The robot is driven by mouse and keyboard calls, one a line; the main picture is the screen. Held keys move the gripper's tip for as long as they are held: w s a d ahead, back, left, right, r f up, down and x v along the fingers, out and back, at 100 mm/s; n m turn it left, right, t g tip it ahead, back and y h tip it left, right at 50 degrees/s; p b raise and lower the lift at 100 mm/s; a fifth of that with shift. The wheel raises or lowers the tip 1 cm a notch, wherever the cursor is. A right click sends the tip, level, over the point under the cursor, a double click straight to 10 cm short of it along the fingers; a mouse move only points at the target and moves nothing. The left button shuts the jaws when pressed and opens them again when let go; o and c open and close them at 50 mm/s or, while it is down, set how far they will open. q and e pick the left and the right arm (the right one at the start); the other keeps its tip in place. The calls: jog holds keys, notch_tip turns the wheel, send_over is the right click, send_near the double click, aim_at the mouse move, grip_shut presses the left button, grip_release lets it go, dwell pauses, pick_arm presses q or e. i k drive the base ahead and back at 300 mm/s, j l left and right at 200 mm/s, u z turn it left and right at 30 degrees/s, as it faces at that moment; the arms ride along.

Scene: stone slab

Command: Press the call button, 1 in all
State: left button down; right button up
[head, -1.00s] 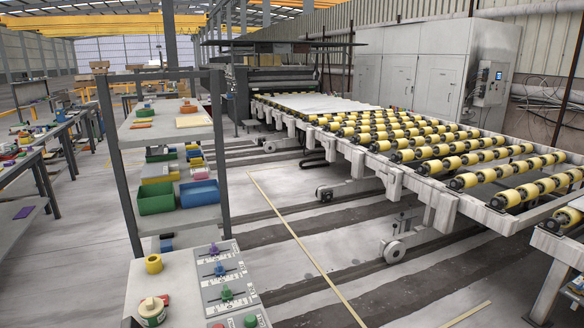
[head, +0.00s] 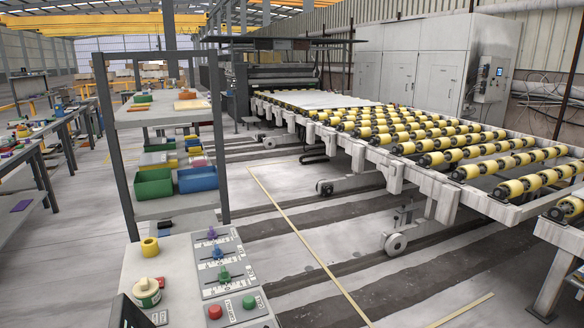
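A grey control panel (head: 225,287) lies on the near end of the bench at the bottom of the head view. A red round button (head: 215,312) and a green round button (head: 249,302) sit on its near part, each with a small white label beside it. The labels are too small to read surely, so I cannot tell which one is the call button. Behind them are a green knob (head: 224,276), a blue knob (head: 218,253) and a purple knob (head: 211,233) on slider slots. Neither of my grippers shows in the head view.
A yellow ring (head: 150,246) and a cream round container (head: 146,291) stand left of the panel. A dark upright piece (head: 126,312) is at the bench's near left. A metal shelf rack (head: 127,163) with bins rises behind. A roller conveyor (head: 430,160) fills the right.

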aim_at(249, 302)
jog(key=k+j+z, duration=0.1)
jog(key=z, duration=0.35)
jog(key=k+z, duration=0.25)
jog(key=z, duration=0.2)
